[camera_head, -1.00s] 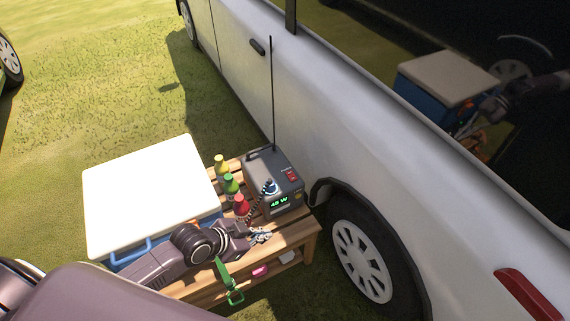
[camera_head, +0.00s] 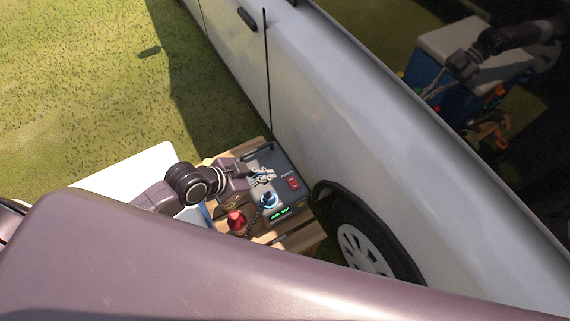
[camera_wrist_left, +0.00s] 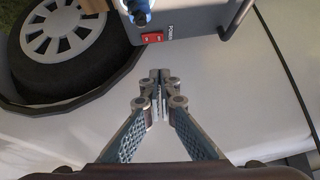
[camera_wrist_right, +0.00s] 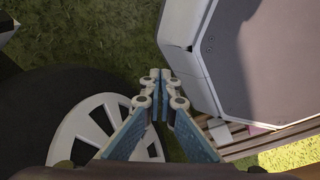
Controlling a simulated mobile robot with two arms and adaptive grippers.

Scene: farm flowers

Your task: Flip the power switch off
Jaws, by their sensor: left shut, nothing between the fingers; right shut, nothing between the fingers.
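The grey power box (camera_head: 287,167) stands on the wooden table beside the white car. Its red power switch (camera_head: 293,183) is on its top, with a lit green display (camera_head: 281,214) and a blue plug (camera_head: 268,200) nearby. My left gripper (camera_head: 272,176) is shut and empty, above the box and just left of the switch in the head view. In the left wrist view the switch (camera_wrist_left: 152,38), labelled POWER, lies beyond the shut fingertips (camera_wrist_left: 158,74), apart from them. My right gripper (camera_wrist_right: 160,76) is shut and empty in its wrist view, near a car wheel; the head view does not show its fingers.
The white car (camera_head: 340,110) stands close along the box's right side, with its wheel (camera_head: 362,250) low right. A red-capped bottle (camera_head: 236,222) stands left of the box. A white-lidded cooler (camera_head: 130,175) is farther left. The wooden table (camera_head: 285,240) shows at the front.

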